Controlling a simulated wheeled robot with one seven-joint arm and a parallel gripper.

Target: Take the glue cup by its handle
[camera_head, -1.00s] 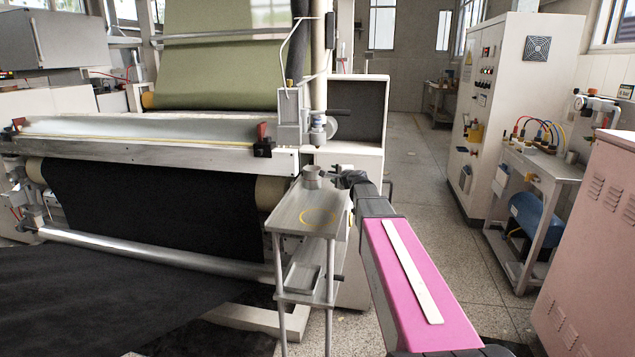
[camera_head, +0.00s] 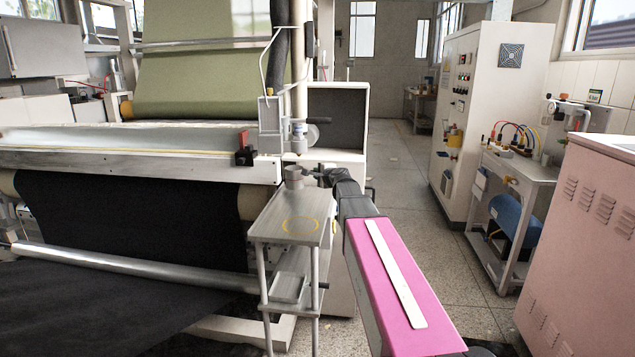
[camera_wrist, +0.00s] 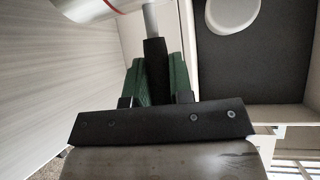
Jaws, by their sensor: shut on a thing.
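The glue cup (camera_head: 293,177) is a small grey metal cup at the far end of a narrow metal stand (camera_head: 268,229). I cannot tell whether its base touches the stand top or hangs just above it. My gripper (camera_head: 326,174) is at the cup's right side, at the end of my arm. In the wrist view, the green fingers of my gripper (camera_wrist: 157,82) are shut on the black handle (camera_wrist: 155,56), with a metal rod leading from it towards the cup. Only a rounded part of the cup (camera_wrist: 88,9) shows there, cut off by the top edge.
A large fabric machine (camera_head: 130,168) with black cloth stands left and behind. A white control cabinet (camera_head: 480,110) and a pink cabinet (camera_head: 590,240) stand right. The floor (camera_head: 400,190) between is clear.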

